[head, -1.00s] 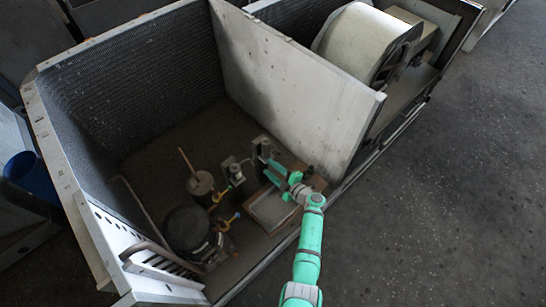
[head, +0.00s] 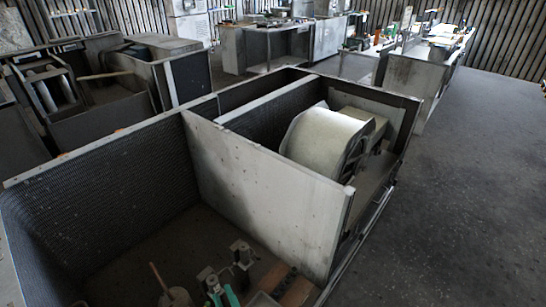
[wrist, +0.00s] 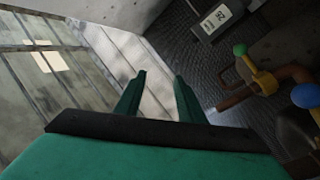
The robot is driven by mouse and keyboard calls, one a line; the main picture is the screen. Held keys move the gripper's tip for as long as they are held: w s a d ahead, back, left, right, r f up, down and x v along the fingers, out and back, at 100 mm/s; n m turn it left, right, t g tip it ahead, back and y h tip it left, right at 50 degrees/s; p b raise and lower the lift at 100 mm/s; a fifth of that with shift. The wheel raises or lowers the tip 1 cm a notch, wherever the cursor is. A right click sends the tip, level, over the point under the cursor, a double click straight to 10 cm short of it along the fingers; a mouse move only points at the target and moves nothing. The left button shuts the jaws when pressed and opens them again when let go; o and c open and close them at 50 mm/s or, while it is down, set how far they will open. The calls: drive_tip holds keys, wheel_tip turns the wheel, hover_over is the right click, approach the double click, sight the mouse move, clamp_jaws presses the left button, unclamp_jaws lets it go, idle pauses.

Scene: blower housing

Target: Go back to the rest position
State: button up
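My gripper (wrist: 160,75) is open in the wrist view. Its two green fingers stand apart, with nothing visible between them. In the head view only a small green part of my gripper (head: 224,294) shows at the bottom edge, low in the front bay of the blower housing (head: 265,195); the rest of my arm is out of frame. In the wrist view, copper pipe fittings with a green-knobbed valve (wrist: 240,50) and a blue-knobbed valve (wrist: 303,97) are right of the fingers. A labelled grey block (wrist: 215,18) is above right.
The white blower drum (head: 322,143) sits in the bay behind the divider panel. A pot with a stick (head: 174,297) stands in the front bay, near my gripper. Open floor (head: 450,200) lies to the right. Benches (head: 270,45) and other metal cabinets stand behind.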

drive_tip(key=s+d+r+m+h, duration=0.3)
drive_tip(key=s+d+r+m, duration=0.1)
drive_tip(key=s, duration=0.7)
drive_tip(key=s+d+r+m+g+h, duration=0.1)
drive_tip(key=s+d+r+m+h, duration=0.2)
drive_tip(key=s+d+r, duration=0.4)
drive_tip(key=s+d+r+m+h, duration=0.3)
drive_tip(key=s+d+r+m, duration=0.2)
drive_tip(key=s, duration=1)
wheel_tip(320, 180, up, 2)
drive_tip(key=shift+s+d+r+m+g+h, duration=0.15)
drive_tip(key=shift+d+m+g+h, duration=0.2)
drive_tip(key=shift+m, duration=0.25)
